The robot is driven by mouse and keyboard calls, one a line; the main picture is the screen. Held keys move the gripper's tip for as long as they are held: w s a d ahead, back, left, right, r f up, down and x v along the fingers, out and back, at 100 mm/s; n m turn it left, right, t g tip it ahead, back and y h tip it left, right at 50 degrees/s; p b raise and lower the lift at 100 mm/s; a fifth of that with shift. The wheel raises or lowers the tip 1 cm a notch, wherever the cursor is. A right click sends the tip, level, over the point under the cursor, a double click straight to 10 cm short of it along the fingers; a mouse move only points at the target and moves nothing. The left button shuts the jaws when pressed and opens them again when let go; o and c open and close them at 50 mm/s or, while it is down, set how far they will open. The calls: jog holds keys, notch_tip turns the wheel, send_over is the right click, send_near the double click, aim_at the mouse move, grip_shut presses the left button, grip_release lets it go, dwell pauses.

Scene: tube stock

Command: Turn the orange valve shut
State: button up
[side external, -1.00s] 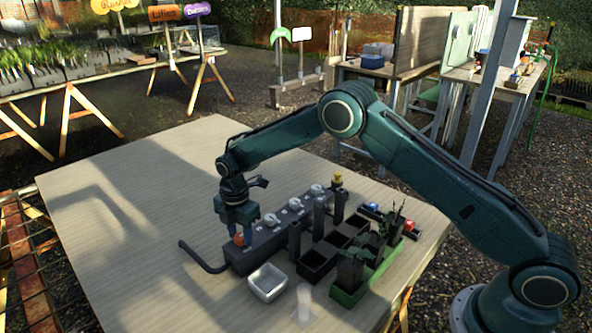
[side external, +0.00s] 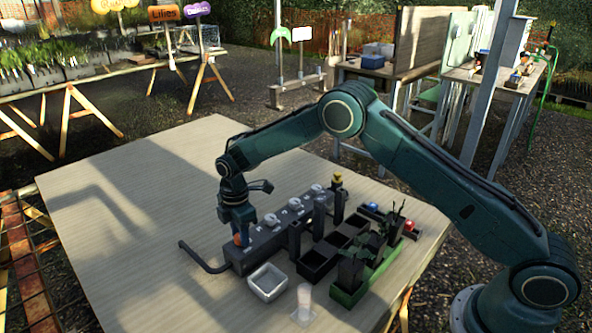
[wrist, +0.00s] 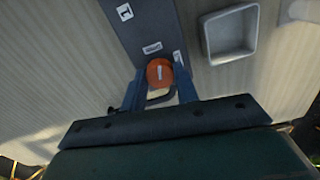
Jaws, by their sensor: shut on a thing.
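The orange valve (wrist: 160,72) is a round knob with a white line on top, at the near end of a dark grey manifold block (side external: 268,238). In the wrist view the line points roughly up, toward a small white label that seems to read "Shut" (wrist: 152,48). My gripper (wrist: 158,86) points down and is shut on the valve, one finger at either side. In the side view my gripper (side external: 240,232) hides most of the valve; a sliver of orange shows.
Several grey valves (side external: 294,203) stand along the block. A white square dish (side external: 268,282) and a clear cup (side external: 303,303) are beside it. A dark bent pipe (side external: 204,262) leaves its near end. Planters (side external: 348,290) stand at right. The table's left is clear.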

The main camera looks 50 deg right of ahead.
jog(key=m, duration=1.4)
dwell(0.5)
jog(key=o, duration=1)
jog(key=shift+r, duration=0.1)
notch_tip(320, 180, up, 14)
jog(key=shift+f, duration=0.15)
dwell(0.3)
